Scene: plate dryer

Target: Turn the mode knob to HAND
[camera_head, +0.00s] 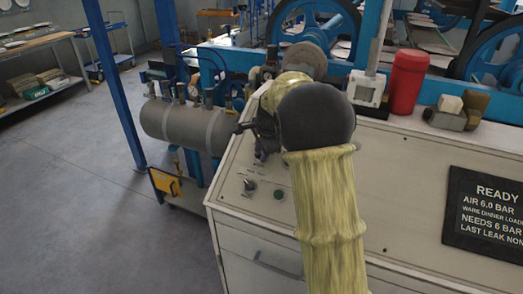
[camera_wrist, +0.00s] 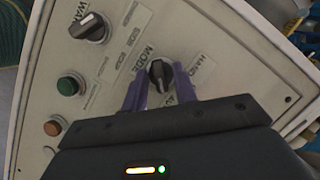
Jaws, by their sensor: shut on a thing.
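In the wrist view the black mode knob (camera_wrist: 160,74) sits on the cream panel beside the printed word MODE. A label that seems to read HAND (camera_wrist: 204,68) is to its right. Another label below the knob is partly covered by my gripper. My gripper (camera_wrist: 159,80) has its two purple fingers on either side of the knob, shut on it. Which position the knob points to is not clear. In the head view my gripper (camera_head: 261,153) is at the panel top, mostly behind my arm, and the mode knob is hidden.
Another black knob (camera_wrist: 88,27), a green button (camera_wrist: 70,85) and an orange button (camera_wrist: 54,126) are on the same panel. In the head view a red canister (camera_head: 407,82) and small blocks (camera_head: 456,112) stand at the cabinet's back edge. A grey tank (camera_head: 183,123) stands left.

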